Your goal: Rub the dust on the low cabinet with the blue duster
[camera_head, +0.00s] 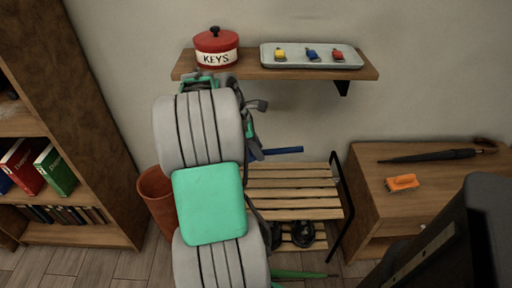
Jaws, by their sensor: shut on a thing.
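The low cabinet (368,178) stands at the right, its wooden top partly clear. A black umbrella and an orange brush-like thing lie on it; I cannot make out any dust on it. The blue duster (283,151) shows as a blue bar sticking out right of my arm, above the slatted rack and left of the cabinet. My gripper (254,152) is mostly hidden behind my arm, at the bar's left end, and is shut on the duster. The duster is apart from the cabinet.
A wall shelf (275,73) holds a red KEYS pot (216,47) and a grey tray (262,56). The black umbrella (430,156) and orange brush-like thing (402,182) occupy the cabinet top. A slatted rack (293,200) and bin (155,192) flank my arm. A dark object (480,235) blocks the lower right.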

